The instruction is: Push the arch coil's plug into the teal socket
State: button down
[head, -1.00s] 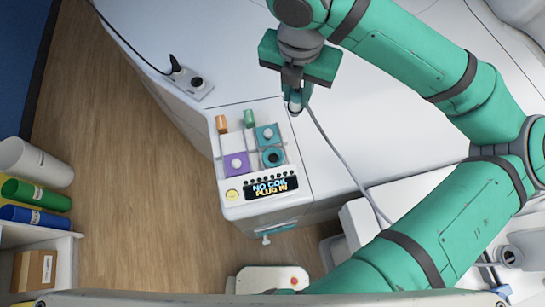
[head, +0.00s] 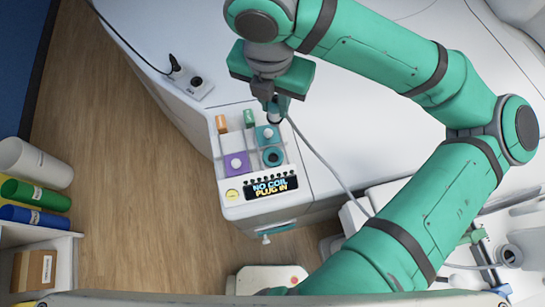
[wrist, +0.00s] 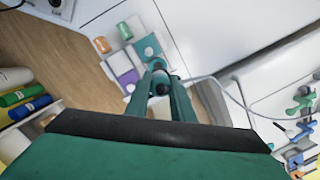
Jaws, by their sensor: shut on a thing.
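My gripper (head: 277,107) is shut on the plug (head: 275,118), just above and behind the panel's teal parts. The wrist view also shows my gripper (wrist: 161,86) with the dark plug end (wrist: 162,89) between its fingers. A grey cable (head: 325,158) trails from the plug to the lower right. The teal socket (head: 272,157) is a round ring with a dark opening near the panel's front right. It stands clear of the plug in the head view. The arch coil itself cannot be made out.
A teal block with a white knob (head: 268,134) sits behind the socket. A purple block (head: 235,164), an orange cylinder (head: 221,124) and a green cylinder (head: 249,118) share the panel. The display (head: 271,187) reads "NO COIL PLUG IN".

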jog(key=shift+s+a, duration=0.2)
jog(key=shift+a, duration=0.1)
jog(key=shift+s+d+f, duration=0.1)
jog(key=shift+f, duration=0.7)
notch_tip(320, 180, down, 15)
jog(key=shift+s, duration=0.2)
dwell(0.7)
jog(key=shift+w+f, duration=0.1)
jog(key=shift+w, duration=0.05)
dwell(0.9)
jog(key=shift+f, duration=0.35)
